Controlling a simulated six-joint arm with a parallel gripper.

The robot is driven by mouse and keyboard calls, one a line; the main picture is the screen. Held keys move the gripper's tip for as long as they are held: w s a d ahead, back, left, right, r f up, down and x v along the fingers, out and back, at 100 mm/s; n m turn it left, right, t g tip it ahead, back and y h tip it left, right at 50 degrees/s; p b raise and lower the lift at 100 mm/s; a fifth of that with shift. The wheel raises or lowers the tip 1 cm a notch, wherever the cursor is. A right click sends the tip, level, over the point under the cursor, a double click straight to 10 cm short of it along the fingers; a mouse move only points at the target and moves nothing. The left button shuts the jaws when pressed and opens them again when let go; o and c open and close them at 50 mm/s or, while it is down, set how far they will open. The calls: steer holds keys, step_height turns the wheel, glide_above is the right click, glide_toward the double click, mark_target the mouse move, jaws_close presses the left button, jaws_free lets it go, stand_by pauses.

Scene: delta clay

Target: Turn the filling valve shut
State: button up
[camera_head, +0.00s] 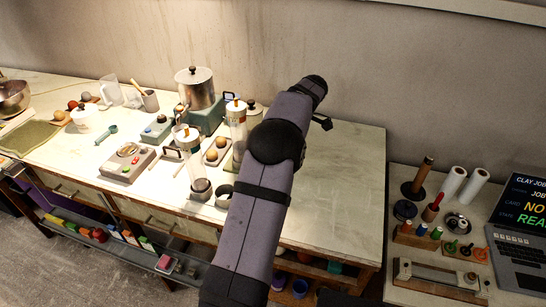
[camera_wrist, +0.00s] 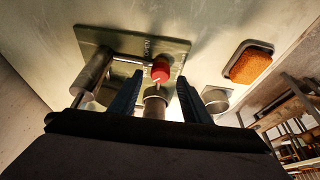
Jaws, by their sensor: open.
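In the wrist view, a red knob (camera_wrist: 160,70), apparently the filling valve's handle, stands by a greenish metal plate (camera_wrist: 178,48) with small unreadable lettering. A thin pale mark shows on the knob. My gripper (camera_wrist: 159,82) is open, with one dark blue finger on either side of the knob in the picture. I cannot tell whether either finger touches it. A short metal cylinder (camera_wrist: 155,100) shows between the fingers, below the knob. In the head view, my arm hides most of the gripper, and I cannot make out the valve.
A larger metal cylinder (camera_wrist: 92,72) with a bar stands left of the fingers. An orange sponge (camera_wrist: 250,67) lies in a tray to the right. In the head view, a lidded steel pot (camera_head: 196,88) and clear cylinders crowd left of my arm. The bench's right part (camera_head: 345,180) is clear.

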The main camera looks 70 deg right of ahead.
steer(key=shift+b+v, duration=0.3)
steer(key=shift+v, duration=2.5)
steer(key=w+a+f+g+p, duration=0.15)
steer(key=w+a, duration=0.45)
steer(key=a, duration=0.6)
steer(key=w+a+f+g, duration=0.25)
steer(key=w+a, duration=0.25)
steer(key=a, duration=0.7)
steer(key=w+a+f+g, duration=0.1)
steer(key=w+a+g, duration=0.1)
steer(key=w+a, duration=0.65)
steer(key=s+a+f, duration=0.2)
steer(key=a, duration=0.8)
steer(key=s+a+f+t, duration=0.1)
steer(key=s+a+f, duration=0.1)
steer(key=a, duration=0.9)
steer(key=shift+s+f+t, duration=0.15)
steer(key=shift+f+t, duration=0.15)
steer(key=shift+f, duration=0.3)
